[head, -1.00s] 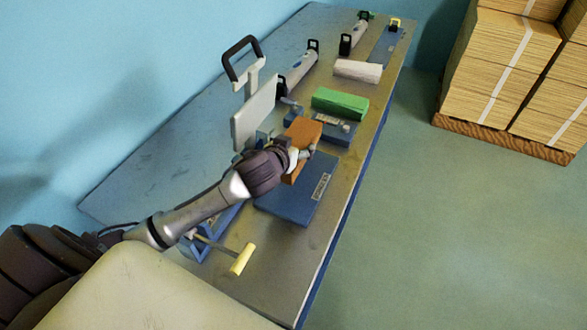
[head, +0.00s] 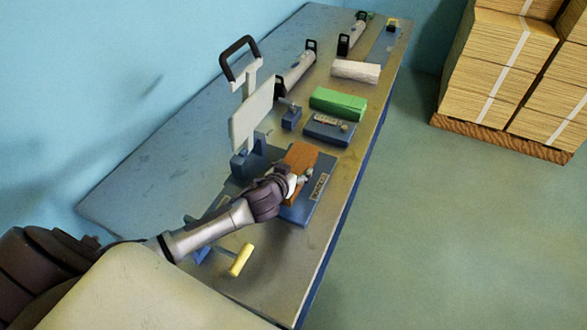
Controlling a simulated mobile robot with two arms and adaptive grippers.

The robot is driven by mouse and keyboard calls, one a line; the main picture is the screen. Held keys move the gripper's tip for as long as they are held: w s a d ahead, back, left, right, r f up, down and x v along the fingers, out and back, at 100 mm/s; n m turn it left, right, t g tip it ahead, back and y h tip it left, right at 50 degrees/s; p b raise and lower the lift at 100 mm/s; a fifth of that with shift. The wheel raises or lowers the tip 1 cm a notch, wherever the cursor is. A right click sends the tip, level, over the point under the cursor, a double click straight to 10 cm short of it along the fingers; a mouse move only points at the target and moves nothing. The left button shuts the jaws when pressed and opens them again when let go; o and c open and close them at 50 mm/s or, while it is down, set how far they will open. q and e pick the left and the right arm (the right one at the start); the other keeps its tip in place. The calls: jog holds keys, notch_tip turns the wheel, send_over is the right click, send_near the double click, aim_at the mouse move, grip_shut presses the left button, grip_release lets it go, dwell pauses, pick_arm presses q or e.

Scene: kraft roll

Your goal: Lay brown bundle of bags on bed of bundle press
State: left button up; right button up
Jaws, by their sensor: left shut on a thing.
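The brown bundle of bags (head: 301,158) is in my left gripper (head: 298,183), which is shut on its near part. The bundle is over the blue bed (head: 301,214) of the bundle press; I cannot tell whether it touches the bed. My gripper and forearm hide part of the bed. The press has a pale upright plate (head: 252,113) and a black loop handle (head: 238,58) at the bed's left. A label shows at the bed's right edge. My right gripper is not in view.
Beyond the bed are a smaller blue block with a label (head: 325,131), a green bundle (head: 338,103) and a white bundle (head: 356,71). A yellow-handled tool (head: 240,261) is at the near end. The metal bench (head: 178,148) has clear room at left.

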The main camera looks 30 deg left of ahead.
pick_arm(q)
jog(key=o, duration=1.3)
jog(key=shift+o, duration=0.8)
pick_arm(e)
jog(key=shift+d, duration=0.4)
pick_arm(q)
jog(key=shift+r, duration=0.1)
jog(key=v, duration=1.1)
jog(key=shift+s+r, duration=0.25)
jog(key=shift+s, duration=0.2)
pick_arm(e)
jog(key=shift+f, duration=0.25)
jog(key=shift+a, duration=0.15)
